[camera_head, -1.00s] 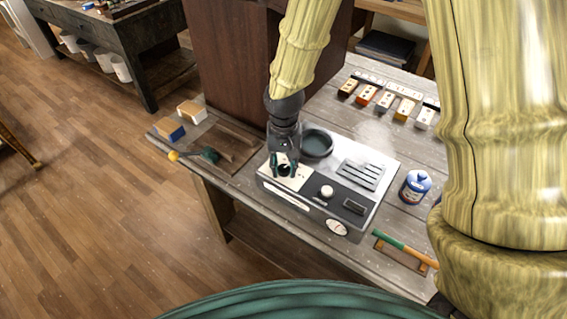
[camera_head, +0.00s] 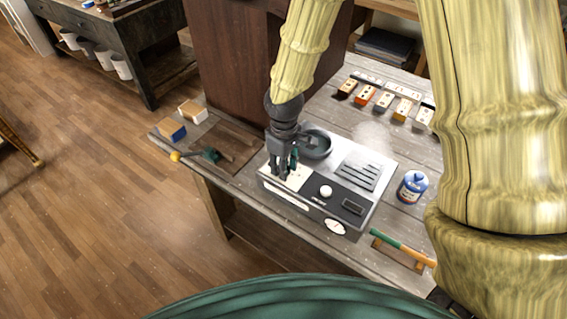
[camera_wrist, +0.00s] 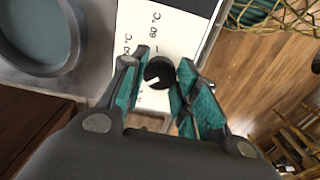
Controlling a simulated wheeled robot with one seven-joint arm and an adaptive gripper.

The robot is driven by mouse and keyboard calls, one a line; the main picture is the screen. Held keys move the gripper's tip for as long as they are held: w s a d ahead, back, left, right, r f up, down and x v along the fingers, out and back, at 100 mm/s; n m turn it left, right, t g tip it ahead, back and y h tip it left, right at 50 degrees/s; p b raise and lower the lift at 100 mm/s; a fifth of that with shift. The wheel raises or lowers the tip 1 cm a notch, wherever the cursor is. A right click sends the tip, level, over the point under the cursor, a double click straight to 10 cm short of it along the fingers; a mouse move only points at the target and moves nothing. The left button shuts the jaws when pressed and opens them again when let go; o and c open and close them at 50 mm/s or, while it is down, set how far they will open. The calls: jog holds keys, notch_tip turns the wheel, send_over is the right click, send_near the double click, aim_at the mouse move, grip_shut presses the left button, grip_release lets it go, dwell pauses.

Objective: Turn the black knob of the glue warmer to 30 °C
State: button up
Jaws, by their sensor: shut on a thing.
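The glue warmer (camera_head: 339,178) is a pale box on the bench with a round dark pot (camera_head: 316,142) at its back left. Its black knob (camera_wrist: 159,71) sits on a white dial plate (camera_wrist: 183,32) and shows between my fingers in the wrist view. My gripper (camera_wrist: 163,78) is shut on the knob from above, with a teal pad on either side. A white pointer mark on the knob faces lower left. In the head view my gripper (camera_head: 284,170) covers the knob.
A white knob (camera_head: 326,192) and a gauge (camera_head: 334,226) are on the warmer's front. A blue-and-white jar (camera_head: 412,187) and a green-handled tool (camera_head: 402,246) lie to the right. Several small blocks stand behind. A brown cabinet (camera_head: 236,75) rises behind my arm.

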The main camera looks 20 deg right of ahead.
jog(key=n+p, duration=0.1)
jog(key=n, duration=0.3)
jog(key=shift+n, duration=0.4)
dwell(0.4)
jog(key=o, duration=1)
jog(key=shift+r, duration=0.1)
notch_tip(320, 180, up, 12)
dwell(0.5)
